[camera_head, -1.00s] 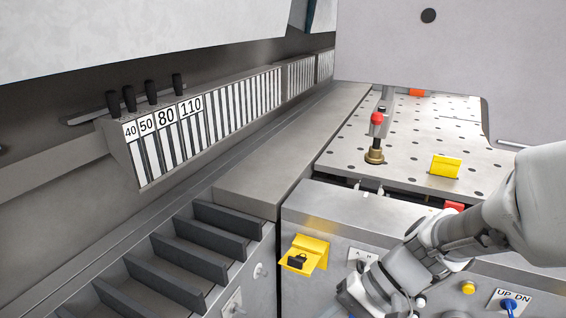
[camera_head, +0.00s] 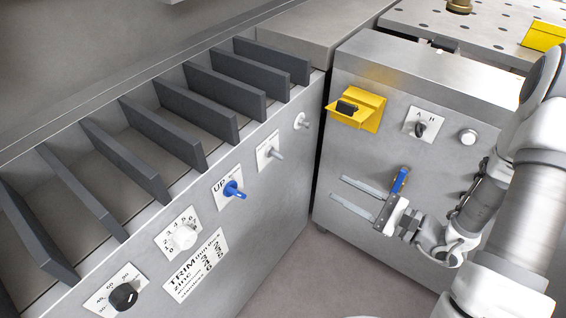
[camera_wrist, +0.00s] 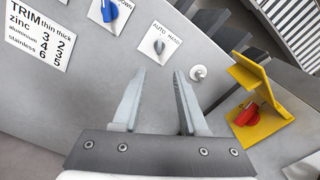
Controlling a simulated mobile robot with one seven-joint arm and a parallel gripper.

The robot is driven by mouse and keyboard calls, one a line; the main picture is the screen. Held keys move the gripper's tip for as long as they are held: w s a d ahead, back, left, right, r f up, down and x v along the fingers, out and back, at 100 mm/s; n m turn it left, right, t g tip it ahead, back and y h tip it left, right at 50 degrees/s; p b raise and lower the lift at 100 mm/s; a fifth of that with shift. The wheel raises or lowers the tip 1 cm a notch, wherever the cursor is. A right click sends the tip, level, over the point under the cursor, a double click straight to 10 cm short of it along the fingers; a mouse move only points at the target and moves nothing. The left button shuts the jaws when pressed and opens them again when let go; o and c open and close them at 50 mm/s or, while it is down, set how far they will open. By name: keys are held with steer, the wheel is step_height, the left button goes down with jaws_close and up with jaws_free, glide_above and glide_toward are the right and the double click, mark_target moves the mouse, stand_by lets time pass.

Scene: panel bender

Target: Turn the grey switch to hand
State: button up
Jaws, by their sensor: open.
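The grey switch (camera_wrist: 159,46) sits on a white plate marked AUTO on the left and HAND on the right, seen in the wrist view just beyond the fingertips. Its exact pointing direction is hard to tell. In the head view the grey switch (camera_head: 276,153) is small on the left cabinet's sloping front, between the blue UP switch and a white knob. My gripper (camera_head: 337,188) is open and empty, to the right of the switch and apart from it. In the wrist view the open fingers (camera_wrist: 165,74) point towards the switch plate, with nothing between them.
A blue switch (camera_wrist: 109,11) and a white knob (camera_wrist: 198,72) flank the grey switch. A yellow guard (camera_head: 368,108) juts from the right cabinet, beside a black A/H switch (camera_head: 421,128). Dark slats (camera_head: 206,102) stand above the left cabinet's front. Open space lies between the cabinets.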

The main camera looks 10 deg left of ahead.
mark_target(282, 158)
steer(key=b+x, duration=0.2)
steer(key=x, duration=1.5)
steer(key=shift+s, duration=0.1)
jaws_close()
